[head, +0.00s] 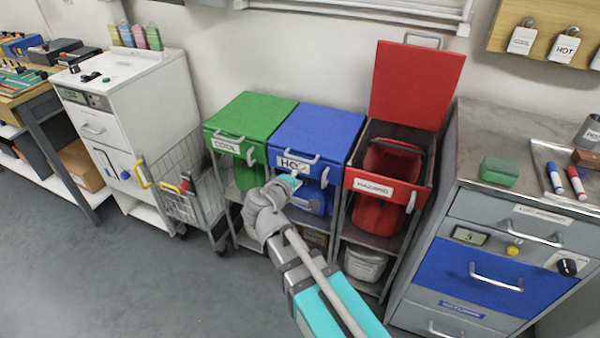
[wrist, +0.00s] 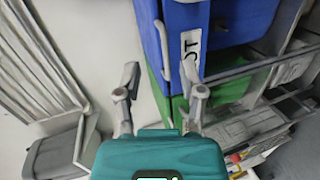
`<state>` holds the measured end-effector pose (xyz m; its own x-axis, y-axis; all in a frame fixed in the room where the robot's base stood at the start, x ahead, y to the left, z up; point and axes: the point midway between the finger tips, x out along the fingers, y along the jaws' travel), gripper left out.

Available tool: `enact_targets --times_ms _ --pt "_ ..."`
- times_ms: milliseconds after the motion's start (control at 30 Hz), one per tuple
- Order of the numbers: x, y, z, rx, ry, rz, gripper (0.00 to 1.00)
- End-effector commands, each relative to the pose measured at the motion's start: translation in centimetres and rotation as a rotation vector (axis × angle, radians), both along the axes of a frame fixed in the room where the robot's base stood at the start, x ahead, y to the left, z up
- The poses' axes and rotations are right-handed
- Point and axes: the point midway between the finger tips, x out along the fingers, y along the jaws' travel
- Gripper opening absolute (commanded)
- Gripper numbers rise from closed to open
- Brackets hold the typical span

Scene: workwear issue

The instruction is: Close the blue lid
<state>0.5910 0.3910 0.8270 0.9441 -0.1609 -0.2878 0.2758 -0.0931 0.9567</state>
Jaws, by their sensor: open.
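The blue lid (head: 318,133) lies flat and down on top of the bin labelled HOT, between the green and red bins. Its pale handle (head: 297,159) is at the front edge, and the label is partly covered by my gripper. My gripper (head: 294,180) is just in front of the blue bin, below the lid's front edge. The lid and front of the blue bin (wrist: 222,22) show beyond the fingertips, with part of the label. I cannot tell whether a finger touches it.
The green COOL lid (head: 252,117) is down. The red HAZARD lid (head: 416,84) stands upright, its bin open. A wire cart (head: 190,190) stands left of the bins. A grey drawer cabinet (head: 480,270) stands right. The floor (head: 130,285) at front left is clear.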

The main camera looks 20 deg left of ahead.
Motion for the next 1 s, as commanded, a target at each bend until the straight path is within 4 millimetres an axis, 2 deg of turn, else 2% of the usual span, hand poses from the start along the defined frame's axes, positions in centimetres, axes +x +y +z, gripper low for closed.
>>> enact_targets --times_ms 33,100,300,767,1000 --pt "-0.5 1.3 -1.0 -0.016 -0.019 0.029 0.51" --pt "-1.1 2.5 -1.1 -0.032 -0.041 0.06 0.51" --pt "-1.9 4.2 -1.1 -0.057 -0.074 0.1 0.51" --pt "-1.8 4.3 -1.0 -0.057 -0.075 0.102 0.51" --pt "-0.4 4.2 -1.3 -0.057 -0.075 0.102 0.51"
